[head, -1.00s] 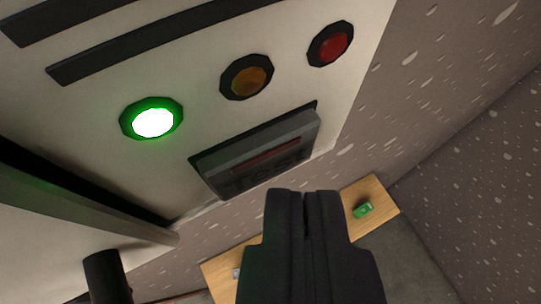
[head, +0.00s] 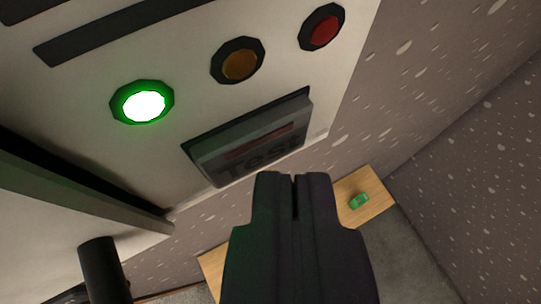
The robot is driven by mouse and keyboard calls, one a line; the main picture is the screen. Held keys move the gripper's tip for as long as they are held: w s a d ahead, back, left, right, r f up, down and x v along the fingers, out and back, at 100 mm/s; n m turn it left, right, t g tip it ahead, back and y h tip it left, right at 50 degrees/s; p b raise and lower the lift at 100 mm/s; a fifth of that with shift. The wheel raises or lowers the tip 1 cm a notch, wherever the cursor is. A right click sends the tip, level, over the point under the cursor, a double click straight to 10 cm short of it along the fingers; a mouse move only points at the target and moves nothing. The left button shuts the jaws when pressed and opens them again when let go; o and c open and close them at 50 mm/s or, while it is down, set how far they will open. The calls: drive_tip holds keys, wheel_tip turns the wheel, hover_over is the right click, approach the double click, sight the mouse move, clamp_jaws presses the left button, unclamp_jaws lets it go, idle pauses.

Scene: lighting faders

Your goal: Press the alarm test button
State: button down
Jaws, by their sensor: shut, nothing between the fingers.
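The test button (head: 250,141) is a wide grey rocker-like plate in a dark frame on a pale panel (head: 185,58). It carries a dark red strip and the word "Test". My gripper (head: 293,176) is shut and empty. In the picture its fingertips lie just below the button's lower right edge. I cannot tell how far they are from the panel, but no contact shows.
A lit green lamp (head: 142,102), an unlit amber lamp (head: 238,61) and an unlit red lamp (head: 321,28) sit above the button. A wooden table (head: 376,188) with a small green object (head: 359,201) stands below. A speckled wall (head: 470,140) is at right.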

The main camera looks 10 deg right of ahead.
drive_tip(key=shift+f, duration=0.2)
drive_tip(key=shift+s+d, duration=0.25)
drive_tip(key=shift+s, duration=0.5)
drive_tip(key=shift+s+d, duration=0.3)
drive_tip(key=shift+s, duration=0.5)
drive_tip(key=shift+s+d, duration=0.25)
drive_tip(key=shift+s, duration=0.5)
drive_tip(key=shift+f, duration=0.1)
drive_tip(key=s+a+f+n+t+y+b, duration=0.1)
drive_tip(key=f+b, duration=0.5)
drive_tip(key=b, duration=1)
drive_tip(key=s+a+f+n+t+y+b, duration=0.2)
drive_tip(key=s+a+f+b, duration=0.3)
drive_tip(key=b, duration=1.2)
drive_tip(key=shift+s+a+f+t, duration=0.35)
drive_tip(key=shift+s+a+t, duration=0.45)
drive_tip(key=shift+s+t, duration=0.1)
drive_tip(key=shift+r, duration=0.1)
